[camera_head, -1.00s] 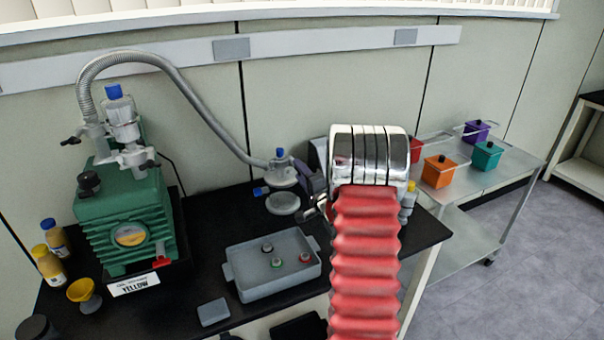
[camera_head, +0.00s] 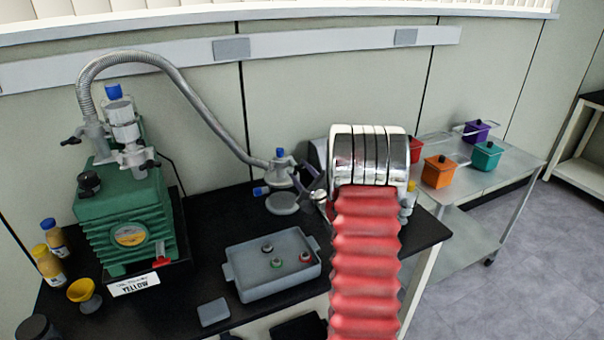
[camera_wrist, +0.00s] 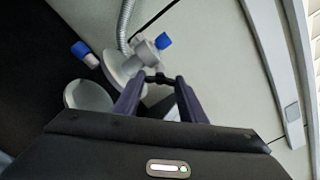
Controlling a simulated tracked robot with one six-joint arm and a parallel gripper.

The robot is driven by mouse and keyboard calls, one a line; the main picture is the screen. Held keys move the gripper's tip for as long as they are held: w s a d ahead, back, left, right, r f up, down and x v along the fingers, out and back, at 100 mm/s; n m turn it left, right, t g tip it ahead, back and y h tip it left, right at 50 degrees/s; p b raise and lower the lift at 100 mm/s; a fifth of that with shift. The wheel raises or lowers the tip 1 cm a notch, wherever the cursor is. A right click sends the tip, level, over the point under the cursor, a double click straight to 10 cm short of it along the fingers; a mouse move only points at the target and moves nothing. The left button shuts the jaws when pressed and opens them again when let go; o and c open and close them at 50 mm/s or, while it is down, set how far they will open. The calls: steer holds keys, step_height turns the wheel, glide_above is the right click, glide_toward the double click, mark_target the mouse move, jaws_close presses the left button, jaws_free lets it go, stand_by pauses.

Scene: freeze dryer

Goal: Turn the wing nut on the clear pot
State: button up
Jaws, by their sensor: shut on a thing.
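The clear pot is hard to make out. A pale grey fitting (camera_head: 283,172) with blue caps stands above a pale round disc (camera_head: 282,203) at the bench's back right. The same fitting (camera_wrist: 125,66) and disc (camera_wrist: 88,97) show in the wrist view. A small black wing nut (camera_wrist: 157,77) sits on the fitting's side, between my fingertips. My gripper (camera_wrist: 160,81) is shut on it with its dark purple fingers. In the head view my gripper (camera_head: 309,182) reaches the fitting from the right, partly hidden behind my arm.
A ribbed grey hose (camera_head: 192,93) runs from the green pump (camera_head: 128,215) to the fitting. A grey tray (camera_head: 270,287) with small round pieces lies in front. A metal cart (camera_head: 480,190) with coloured pots stands at right. Small bottles (camera_head: 407,203) stand behind my arm.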

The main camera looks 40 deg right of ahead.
steer(key=shift+s+f+m, duration=0.1)
steer(key=shift+f+m, duration=0.1)
steer(key=shift+m, duration=0.8)
steer(key=shift+f+m, duration=0.2)
steer(key=shift+m, duration=0.8)
steer(key=o, duration=1.1)
steer(key=shift+r, duration=0.25)
steer(key=shift+c, duration=0.2)
steer(key=v, duration=1.3)
steer(key=shift+s, duration=0.35)
